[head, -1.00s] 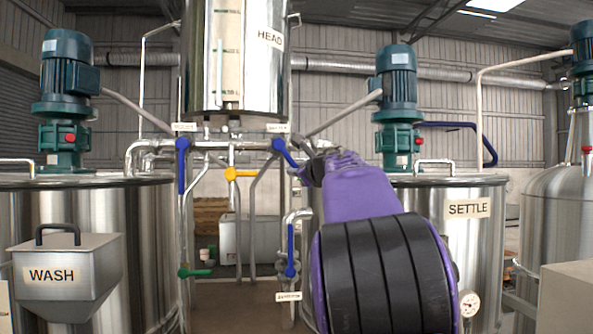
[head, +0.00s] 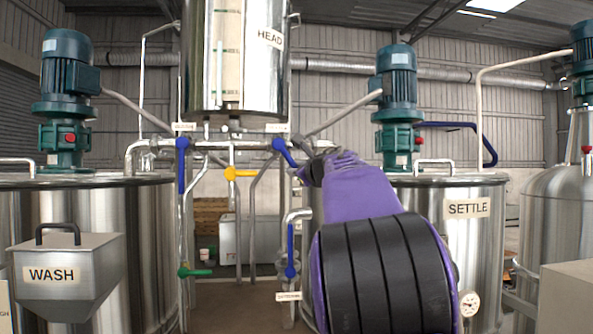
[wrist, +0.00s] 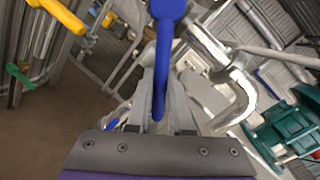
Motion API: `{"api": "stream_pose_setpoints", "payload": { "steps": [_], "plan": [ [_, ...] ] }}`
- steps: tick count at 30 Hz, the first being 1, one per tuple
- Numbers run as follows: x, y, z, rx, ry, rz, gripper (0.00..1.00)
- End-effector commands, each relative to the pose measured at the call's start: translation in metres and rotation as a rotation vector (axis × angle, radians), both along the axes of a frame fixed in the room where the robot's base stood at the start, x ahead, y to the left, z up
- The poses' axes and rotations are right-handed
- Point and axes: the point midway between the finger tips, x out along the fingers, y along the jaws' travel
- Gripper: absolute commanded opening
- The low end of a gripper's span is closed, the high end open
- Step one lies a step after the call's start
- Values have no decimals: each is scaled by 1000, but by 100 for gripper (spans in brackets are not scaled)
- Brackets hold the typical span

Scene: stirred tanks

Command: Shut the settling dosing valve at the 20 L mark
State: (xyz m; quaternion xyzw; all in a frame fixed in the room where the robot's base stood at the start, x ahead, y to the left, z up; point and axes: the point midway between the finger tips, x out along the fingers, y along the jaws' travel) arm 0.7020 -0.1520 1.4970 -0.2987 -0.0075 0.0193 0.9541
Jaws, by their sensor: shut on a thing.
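The head tank (head: 265,75) hangs at upper centre, with a pale sight gauge (head: 219,62) on its front; its marks and level are too small to read. Below its right side is a blue valve lever (head: 285,152) under a small label that I cannot read. The lever slants down to the right, neither upright nor level. My gripper (head: 304,172) is at its lower end. In the wrist view the blue lever (wrist: 164,60) runs down between the fingers of my gripper (wrist: 158,105), which is shut on it. My purple arm hides part of the pipework.
Another blue lever (head: 182,165) hangs straight down on the left. A yellow handle (head: 240,174), a green handle (head: 195,272) and a lower blue lever (head: 290,252) are nearby. The wash tank (head: 140,255) stands left and the settle tank (head: 475,235) right. Open floor lies between them.

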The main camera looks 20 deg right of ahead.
Motion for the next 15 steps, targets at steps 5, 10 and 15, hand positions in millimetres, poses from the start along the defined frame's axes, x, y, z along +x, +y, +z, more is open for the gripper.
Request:
{"api": "stream_pose_setpoints", "payload": {
  "steps": [5, 10, 15],
  "plan": [
    [1, 5, -4, 62, -15, 1, 0],
    [2, 13, -10, 170, -36, 2, 0],
    [4, 23, -14, 300, -61, 3, 0]
  ]
}}
